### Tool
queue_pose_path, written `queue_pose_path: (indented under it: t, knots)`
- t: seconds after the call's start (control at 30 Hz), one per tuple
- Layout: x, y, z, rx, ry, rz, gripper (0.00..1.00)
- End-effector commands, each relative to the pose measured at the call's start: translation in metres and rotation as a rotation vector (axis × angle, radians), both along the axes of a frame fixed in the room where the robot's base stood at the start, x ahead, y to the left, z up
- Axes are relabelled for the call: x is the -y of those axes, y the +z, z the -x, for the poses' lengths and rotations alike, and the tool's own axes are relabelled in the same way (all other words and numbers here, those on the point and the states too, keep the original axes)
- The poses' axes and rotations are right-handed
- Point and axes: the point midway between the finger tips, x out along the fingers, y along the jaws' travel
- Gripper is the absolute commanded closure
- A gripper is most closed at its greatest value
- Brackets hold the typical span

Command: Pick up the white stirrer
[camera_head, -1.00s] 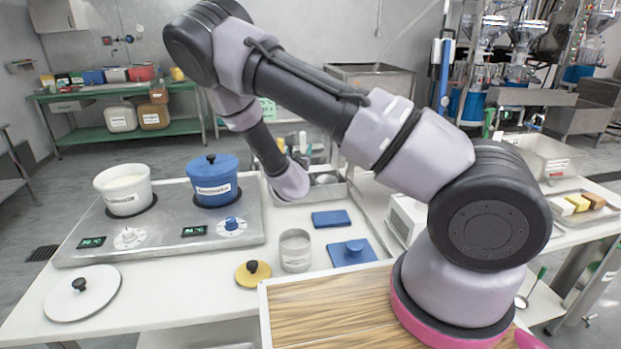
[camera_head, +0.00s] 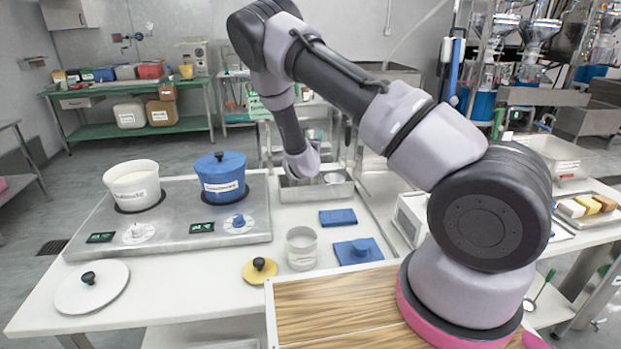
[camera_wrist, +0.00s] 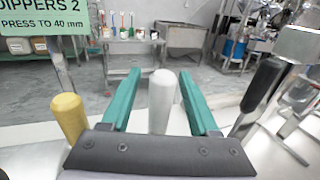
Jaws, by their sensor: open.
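The white stirrer (camera_wrist: 161,100) shows in the wrist view as an upright, rounded white handle. It stands between the two green fingers of my gripper (camera_wrist: 160,74), which are spread apart. Gaps show on both sides of the handle, so the fingers appear not to touch it. Its lower end is hidden behind the dark gripper body. In the head view my wrist is over the metal tray (camera_head: 318,192) behind the worktop, and my fingers and the stirrer cannot be made out there.
A yellow handle (camera_wrist: 69,117) stands close left of my gripper. A black handle (camera_wrist: 262,84) with a metal part stands to the right. A green sign (camera_wrist: 43,18) hangs at upper left. The stove (camera_head: 170,238) holds a white pot (camera_head: 133,187) and a blue pot (camera_head: 221,179).

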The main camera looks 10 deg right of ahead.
Motion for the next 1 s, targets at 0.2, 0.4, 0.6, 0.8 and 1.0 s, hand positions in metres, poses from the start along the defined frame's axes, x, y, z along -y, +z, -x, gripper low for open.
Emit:
queue_pose_path:
  t: [0.2,0.4,0.6,0.8,1.0]
  knots:
    - [0.0,0.0,0.0,0.0,0.0,0.0,1.0]
    - [0.0,0.0,0.0,0.001,0.0,0.0,1.0]
    - [-0.001,0.008,0.0,0.002,0.001,0.0,1.0]
    - [-0.001,0.045,0.0,0.005,0.001,-0.002,1.0]
    - [0.0,0.082,0.0,0.004,0.0,-0.002,1.0]
